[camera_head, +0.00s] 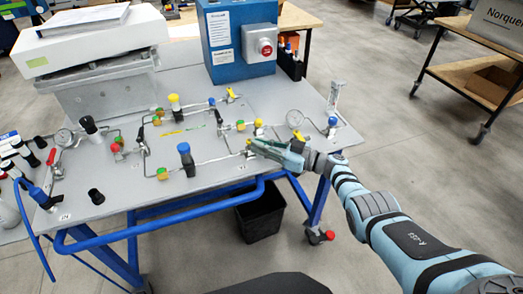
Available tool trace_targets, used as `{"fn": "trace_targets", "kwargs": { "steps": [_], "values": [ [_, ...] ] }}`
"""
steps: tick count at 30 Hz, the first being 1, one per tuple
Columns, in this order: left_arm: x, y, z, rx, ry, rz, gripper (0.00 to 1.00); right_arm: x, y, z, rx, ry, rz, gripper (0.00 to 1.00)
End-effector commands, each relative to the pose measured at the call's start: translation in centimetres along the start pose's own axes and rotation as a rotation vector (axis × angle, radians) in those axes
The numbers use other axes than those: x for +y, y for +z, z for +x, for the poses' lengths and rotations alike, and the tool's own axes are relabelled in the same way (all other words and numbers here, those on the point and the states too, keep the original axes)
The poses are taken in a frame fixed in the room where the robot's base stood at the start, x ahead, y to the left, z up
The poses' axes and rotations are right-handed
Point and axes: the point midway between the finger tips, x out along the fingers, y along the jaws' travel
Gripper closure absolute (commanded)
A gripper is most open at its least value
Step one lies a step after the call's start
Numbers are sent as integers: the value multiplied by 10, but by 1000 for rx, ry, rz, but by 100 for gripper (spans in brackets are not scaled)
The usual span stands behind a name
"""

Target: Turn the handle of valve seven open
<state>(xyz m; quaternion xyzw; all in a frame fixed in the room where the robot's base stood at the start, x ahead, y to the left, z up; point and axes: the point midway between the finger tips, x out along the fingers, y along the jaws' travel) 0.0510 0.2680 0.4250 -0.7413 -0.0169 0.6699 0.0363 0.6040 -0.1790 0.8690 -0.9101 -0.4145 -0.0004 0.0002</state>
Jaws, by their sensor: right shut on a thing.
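My right gripper (254,149) comes in from the right over the front right part of the grey panel. It is shut on a small yellow valve handle (249,143) on the pipework, and its fingers hide most of that handle and the valve under it. Other yellow handles show at the back of the panel (231,92) and just behind the gripper (258,123). The valve numbers are too small to read, so I cannot confirm which is valve seven. My left gripper is not in view.
A blue box (238,45) and a white device (91,42) stand behind. A blue rail (165,226) runs along the front.

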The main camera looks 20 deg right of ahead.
Motion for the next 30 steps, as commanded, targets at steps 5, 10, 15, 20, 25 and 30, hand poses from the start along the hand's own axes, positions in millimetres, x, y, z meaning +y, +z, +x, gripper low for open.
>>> {"fn": "trace_targets", "kwargs": {
  "steps": [5,10,15,20,25,30],
  "values": [
    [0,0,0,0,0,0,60,0,0,0,-1,-3,-1,100],
    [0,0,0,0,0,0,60,0,-1,0,-1,-3,-1,100],
    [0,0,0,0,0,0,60,0,-1,0,0,-2,-1,67],
    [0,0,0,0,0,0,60,0,-1,0,0,-2,-1,67],
    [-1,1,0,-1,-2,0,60,0,0,-3,-1,-1,-1,67],
    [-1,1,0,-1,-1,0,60,0,1,-29,-3,-1,-4,67]
  ]
}}
